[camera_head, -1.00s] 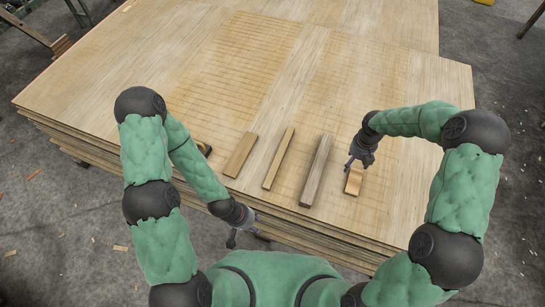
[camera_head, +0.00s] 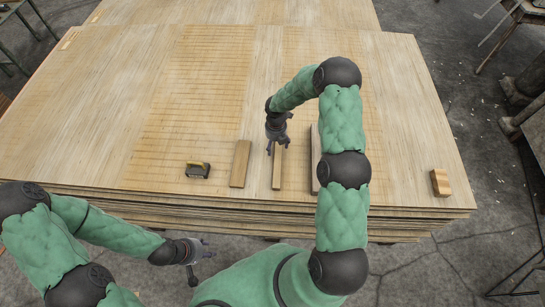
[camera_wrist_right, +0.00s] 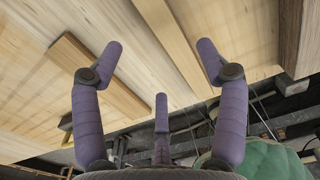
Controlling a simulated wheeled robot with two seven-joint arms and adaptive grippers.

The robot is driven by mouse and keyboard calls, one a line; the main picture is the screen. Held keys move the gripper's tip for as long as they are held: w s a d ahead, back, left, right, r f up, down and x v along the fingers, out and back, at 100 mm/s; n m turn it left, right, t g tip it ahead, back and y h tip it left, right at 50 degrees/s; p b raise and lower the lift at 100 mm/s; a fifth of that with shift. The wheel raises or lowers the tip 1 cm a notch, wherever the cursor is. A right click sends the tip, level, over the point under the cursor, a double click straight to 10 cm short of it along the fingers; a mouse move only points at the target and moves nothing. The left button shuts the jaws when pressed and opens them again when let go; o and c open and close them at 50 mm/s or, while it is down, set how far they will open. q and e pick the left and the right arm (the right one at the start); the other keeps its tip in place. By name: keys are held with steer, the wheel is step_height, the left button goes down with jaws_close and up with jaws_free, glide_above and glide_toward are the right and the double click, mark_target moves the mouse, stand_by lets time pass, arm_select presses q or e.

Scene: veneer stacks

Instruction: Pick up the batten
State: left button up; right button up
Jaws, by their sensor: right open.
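Several wooden pieces lie near the stack's front edge, and the narrow light strip looks like the batten (camera_head: 277,170). My right gripper (camera_head: 276,148) is open at the far end of this strip and hides that end. In the right wrist view the strip (camera_wrist_right: 174,42) runs between the two upper fingers of the open right gripper (camera_wrist_right: 160,75), with nothing gripped. I cannot tell how high the fingers are above it. My left gripper (camera_head: 203,260) is empty, its fingers spread, in front of the stack's edge.
A wider board (camera_head: 241,163) lies left of the strip, and a greyish piece (camera_head: 315,160) lies right of it, partly behind my right arm. A small dark tool (camera_head: 198,171) sits further left, a short block (camera_head: 440,183) far right. The veneer stack (camera_head: 110,100) is clear behind.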

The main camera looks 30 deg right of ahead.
mark_target(276, 154)
step_height(276, 154, down, 2)
steer(key=shift+f, duration=0.15)
steer(key=f, duration=0.1)
steer(key=f+b, duration=0.1)
steer(key=f, duration=0.1)
steer(key=f+b, duration=0.1)
steer(key=f, duration=0.1)
steer(key=shift+d, duration=0.25)
steer(key=c, duration=1.3)
